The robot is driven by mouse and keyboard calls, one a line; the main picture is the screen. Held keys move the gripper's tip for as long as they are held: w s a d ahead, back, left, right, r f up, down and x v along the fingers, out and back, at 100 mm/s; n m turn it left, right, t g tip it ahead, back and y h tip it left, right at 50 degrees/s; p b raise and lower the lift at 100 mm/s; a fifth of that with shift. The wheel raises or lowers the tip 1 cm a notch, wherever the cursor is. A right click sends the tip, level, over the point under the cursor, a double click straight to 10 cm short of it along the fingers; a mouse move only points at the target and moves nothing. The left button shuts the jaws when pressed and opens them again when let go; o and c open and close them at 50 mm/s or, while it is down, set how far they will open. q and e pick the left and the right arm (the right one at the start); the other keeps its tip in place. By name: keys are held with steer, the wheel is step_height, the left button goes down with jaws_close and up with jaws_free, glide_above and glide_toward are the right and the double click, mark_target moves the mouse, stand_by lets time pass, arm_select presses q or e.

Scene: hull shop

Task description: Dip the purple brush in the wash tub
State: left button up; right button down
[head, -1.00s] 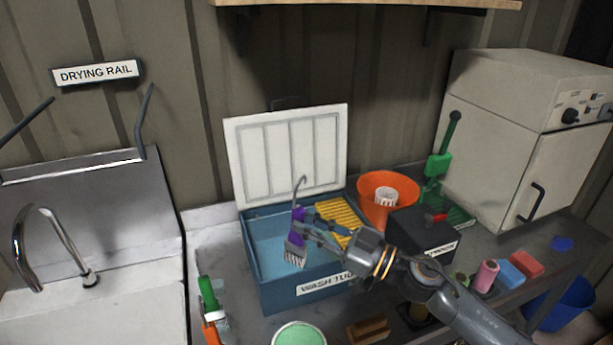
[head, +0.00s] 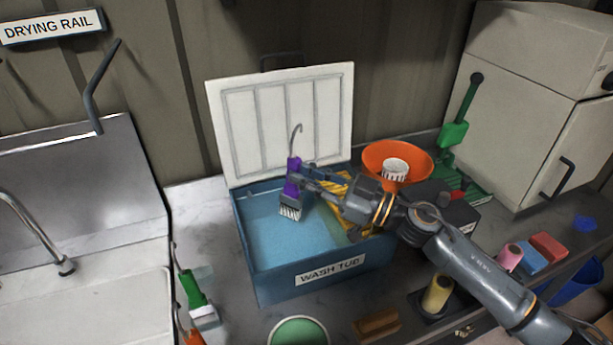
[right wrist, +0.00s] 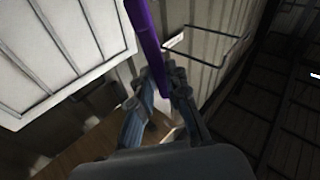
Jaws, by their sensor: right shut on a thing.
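The purple brush (head: 293,180) is held upright, its hook at the top and its pale bristles (head: 290,212) pointing down over the blue wash tub (head: 310,284). My right gripper (head: 298,182) is shut on its handle. The purple handle also shows in the right wrist view (right wrist: 146,40), between my right gripper's fingers (right wrist: 160,88). The tub's white lid (head: 285,120) stands open at the back, and pale blue liquid (head: 270,235) fills the tub. I cannot tell whether the bristle tips touch the liquid. My left gripper is not in view.
A yellow ribbed rack (head: 337,208) sits at the tub's right side, partly behind my arm. An orange funnel-like bowl (head: 415,160) stands to the right. A steel sink (head: 85,220) is at left.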

arm_select(q)
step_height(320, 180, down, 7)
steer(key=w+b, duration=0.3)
steer(key=b, duration=0.3)
arm_select(e)
step_height(320, 180, down, 11)
arm_select(q)
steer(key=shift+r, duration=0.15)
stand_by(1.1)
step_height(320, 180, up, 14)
steer(key=p, duration=1.4)
arm_select(e)
step_height(320, 180, up, 13)
steer(key=shift+f, duration=0.1)
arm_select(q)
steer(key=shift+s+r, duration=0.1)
